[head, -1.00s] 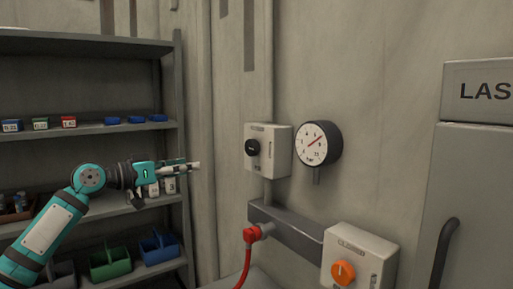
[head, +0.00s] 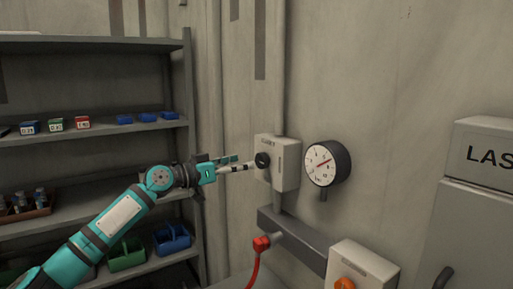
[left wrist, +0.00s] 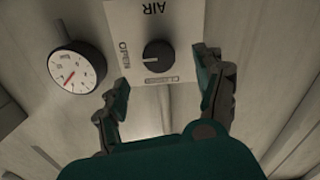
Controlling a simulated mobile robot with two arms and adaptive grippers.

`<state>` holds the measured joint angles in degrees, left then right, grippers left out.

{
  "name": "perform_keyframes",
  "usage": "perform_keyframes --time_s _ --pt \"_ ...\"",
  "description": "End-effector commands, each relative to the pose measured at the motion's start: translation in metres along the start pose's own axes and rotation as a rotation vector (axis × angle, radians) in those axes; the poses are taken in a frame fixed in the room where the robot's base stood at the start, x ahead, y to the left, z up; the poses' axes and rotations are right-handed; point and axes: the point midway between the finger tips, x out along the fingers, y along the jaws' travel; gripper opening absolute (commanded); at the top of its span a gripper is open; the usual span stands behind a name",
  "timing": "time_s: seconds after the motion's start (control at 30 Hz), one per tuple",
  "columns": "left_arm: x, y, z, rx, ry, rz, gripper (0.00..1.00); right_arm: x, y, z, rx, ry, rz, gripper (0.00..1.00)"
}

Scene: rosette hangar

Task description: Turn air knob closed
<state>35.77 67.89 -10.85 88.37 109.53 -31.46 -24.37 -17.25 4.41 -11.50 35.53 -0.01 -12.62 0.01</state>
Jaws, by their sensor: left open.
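The air knob (head: 262,160) is a round black knob on a pale grey box (head: 286,163) on the wall. In the left wrist view the knob (left wrist: 158,56) sits under the word AIR, with OPEN to its left, and its white mark points left toward OPEN. My left gripper (head: 245,164) is just left of the knob in the head view, pointing at it. In the left wrist view its open fingers (left wrist: 163,85) stand apart on either side below the knob, not clearly touching it. My right gripper is not in view.
A round pressure gauge (head: 326,164) hangs right of the box. Below are a red hose fitting (head: 261,243) and a box with an orange knob (head: 345,284). Shelves (head: 100,126) with bins stand at left. A grey cabinet (head: 480,220) is at right.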

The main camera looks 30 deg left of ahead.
Motion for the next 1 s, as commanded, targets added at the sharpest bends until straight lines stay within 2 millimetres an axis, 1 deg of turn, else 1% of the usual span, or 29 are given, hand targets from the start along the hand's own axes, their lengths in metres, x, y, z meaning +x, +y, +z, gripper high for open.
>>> perform_keyframes --time_s 0.03,0.2,0.3,0.47,0.7,0.73,0.77,1.0 --pt "0.012 0.003 -0.009 -0.004 0.005 0.003 0.70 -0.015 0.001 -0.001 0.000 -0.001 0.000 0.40" --pt "0.040 0.001 -0.006 -0.003 0.003 0.002 0.70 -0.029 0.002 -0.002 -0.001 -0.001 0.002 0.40" --pt "0.051 0.001 -0.004 -0.003 0.003 0.000 0.70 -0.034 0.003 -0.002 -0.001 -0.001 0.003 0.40" --pt "0.059 0.000 -0.001 0.001 0.001 0.000 0.70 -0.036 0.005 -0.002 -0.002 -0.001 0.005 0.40" --pt "0.060 0.000 0.000 0.001 0.000 0.000 0.70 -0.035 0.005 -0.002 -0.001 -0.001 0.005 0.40" --pt "0.060 0.000 0.000 0.001 0.000 0.000 0.69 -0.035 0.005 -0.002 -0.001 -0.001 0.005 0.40" --pt "0.060 0.000 0.000 0.001 0.000 0.000 0.65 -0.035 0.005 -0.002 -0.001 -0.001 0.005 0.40" --pt "0.059 0.000 0.000 0.001 0.000 0.000 0.34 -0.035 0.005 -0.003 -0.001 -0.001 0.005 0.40"
